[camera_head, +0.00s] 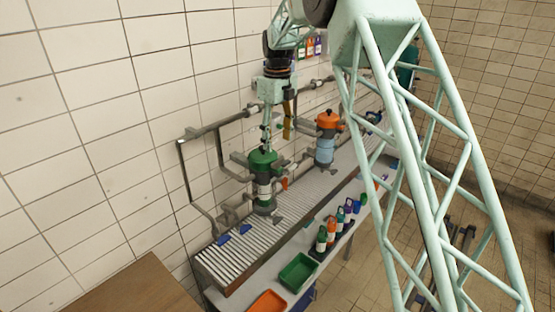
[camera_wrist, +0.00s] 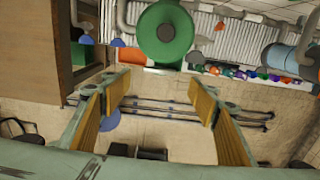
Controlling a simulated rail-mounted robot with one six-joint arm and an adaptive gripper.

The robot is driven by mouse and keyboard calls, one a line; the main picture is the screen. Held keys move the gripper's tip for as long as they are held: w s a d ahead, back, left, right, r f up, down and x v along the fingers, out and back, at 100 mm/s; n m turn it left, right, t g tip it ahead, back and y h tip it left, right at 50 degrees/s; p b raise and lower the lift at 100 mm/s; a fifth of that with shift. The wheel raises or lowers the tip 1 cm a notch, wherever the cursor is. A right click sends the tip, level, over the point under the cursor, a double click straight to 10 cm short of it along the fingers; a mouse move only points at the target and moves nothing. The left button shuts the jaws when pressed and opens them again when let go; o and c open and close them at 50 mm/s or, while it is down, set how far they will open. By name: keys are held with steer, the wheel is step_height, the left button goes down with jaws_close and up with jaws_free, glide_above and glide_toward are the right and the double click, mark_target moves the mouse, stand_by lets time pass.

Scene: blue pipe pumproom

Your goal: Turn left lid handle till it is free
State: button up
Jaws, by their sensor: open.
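The left vessel has a round green lid (camera_head: 263,158) and stands on the slatted bench. In the wrist view, the lid (camera_wrist: 165,32) shows from above at the top of the picture, with a small round centre. I cannot clearly make out its handle. My gripper (camera_head: 277,134) is just above the lid in the head view, pointing down. In the wrist view, my gripper (camera_wrist: 160,77) has its two yellow-padded fingers wide apart, with nothing between them. The lid lies beyond the fingertips; whether they touch it, I cannot tell.
A blue vessel with an orange lid (camera_head: 328,119) stands farther right. Grey pipes (camera_head: 215,128) run along the tiled wall beside the vessels. Several bottles (camera_head: 332,229), a green tray (camera_head: 298,272) and an orange tray (camera_head: 267,303) are on the lower shelf.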

mark_target(278, 160)
step_height(278, 160, down, 9)
steer(key=shift+r+p, duration=0.1)
steer(key=shift+p, duration=0.4)
steer(key=c, duration=0.9)
steer(key=shift+n, duration=0.6)
